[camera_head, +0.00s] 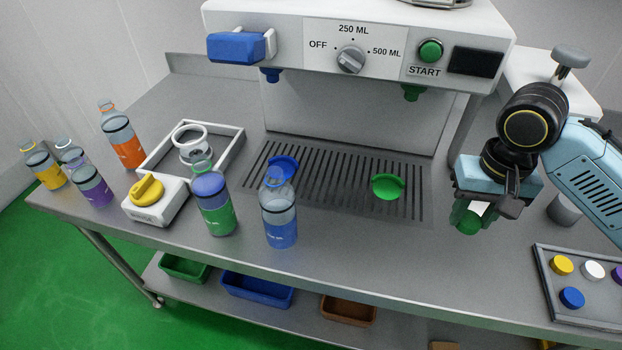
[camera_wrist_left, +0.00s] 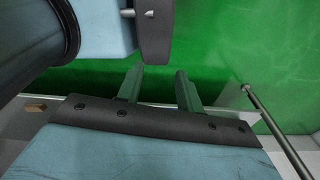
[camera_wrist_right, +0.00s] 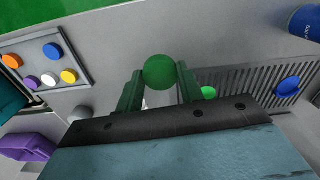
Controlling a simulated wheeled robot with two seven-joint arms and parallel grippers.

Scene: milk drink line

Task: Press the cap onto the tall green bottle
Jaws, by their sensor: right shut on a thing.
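The green-labelled bottle (camera_head: 217,218) stands upright on the table left of centre, beside the blue-labelled bottle (camera_head: 281,232). Its neck is clear and no cap shows on it. My right gripper (camera_head: 474,215) is above the right part of the table, well to the right of the bottle. It is shut on a round green cap (camera_head: 468,222), which also shows between the fingertips in the right wrist view (camera_wrist_right: 160,71). My left gripper (camera_wrist_left: 158,85) shows only in the left wrist view, with its fingers apart and empty, over green floor.
A cap tray (camera_head: 543,280) with several caps lies at the right. The dispenser (camera_head: 300,35) stands behind a grate (camera_head: 330,197) bearing blue and green round pieces. A white block with a yellow knob (camera_head: 148,189) and other bottles stand left. The front centre-right table is clear.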

